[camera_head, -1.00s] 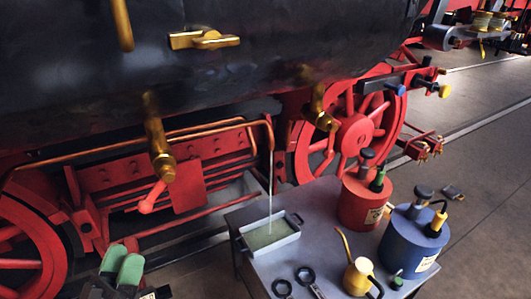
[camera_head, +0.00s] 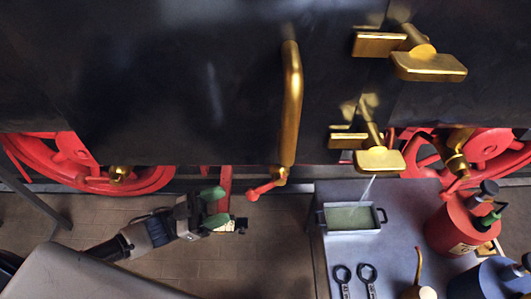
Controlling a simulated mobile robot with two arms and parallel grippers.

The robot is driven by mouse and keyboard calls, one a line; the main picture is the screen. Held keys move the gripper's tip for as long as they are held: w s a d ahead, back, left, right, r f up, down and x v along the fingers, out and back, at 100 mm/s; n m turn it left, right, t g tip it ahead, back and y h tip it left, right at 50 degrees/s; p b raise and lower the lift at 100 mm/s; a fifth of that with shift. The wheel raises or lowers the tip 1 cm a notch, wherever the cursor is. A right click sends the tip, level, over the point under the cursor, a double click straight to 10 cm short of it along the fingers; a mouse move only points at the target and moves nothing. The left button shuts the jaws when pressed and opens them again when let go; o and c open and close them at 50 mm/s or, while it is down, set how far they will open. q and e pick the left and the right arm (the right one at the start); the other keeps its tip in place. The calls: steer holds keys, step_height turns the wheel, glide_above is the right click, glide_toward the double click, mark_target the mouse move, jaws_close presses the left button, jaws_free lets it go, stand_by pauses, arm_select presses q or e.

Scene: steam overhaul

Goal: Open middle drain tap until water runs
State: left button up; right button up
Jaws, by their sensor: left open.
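Brass taps hang under the dark boiler. The middle tap (camera_head: 281,175) sits at the lower end of a brass pipe (camera_head: 291,105), its red lever (camera_head: 262,188) slanting down to the left. No water shows below it. Another brass tap (camera_head: 118,174) is at the left, and one (camera_head: 456,150) at the right. My left gripper (camera_head: 222,208), with green fingers, is open and empty, left of and slightly below the red lever, apart from it in the picture. My right gripper is not in view.
A thin water stream (camera_head: 368,188) falls into a grey tray (camera_head: 350,231) on a grey table (camera_head: 400,200). Brass fittings (camera_head: 430,66) jut from the boiler. Tiled floor (camera_head: 265,265) is clear.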

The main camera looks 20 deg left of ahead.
mark_target(258, 192)
arm_select(q)
steer(key=p+x, duration=0.1)
steer(key=x, duration=0.2)
steer(key=p+x, duration=0.1)
steer(key=x, duration=0.2)
steer(key=p+x, duration=0.1)
steer(key=x, duration=0.2)
steer(key=shift+s+d+r+p, duration=0.15)
steer(key=shift+d+r+p, duration=0.1)
steer(key=shift+p, duration=0.15)
steer(key=shift+d+r, duration=0.15)
steer(key=shift+d, duration=0.4)
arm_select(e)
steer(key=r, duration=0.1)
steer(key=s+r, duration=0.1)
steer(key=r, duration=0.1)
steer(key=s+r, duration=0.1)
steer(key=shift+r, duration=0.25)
arm_select(q)
steer(key=shift+c, duration=0.6)
jaws_close()
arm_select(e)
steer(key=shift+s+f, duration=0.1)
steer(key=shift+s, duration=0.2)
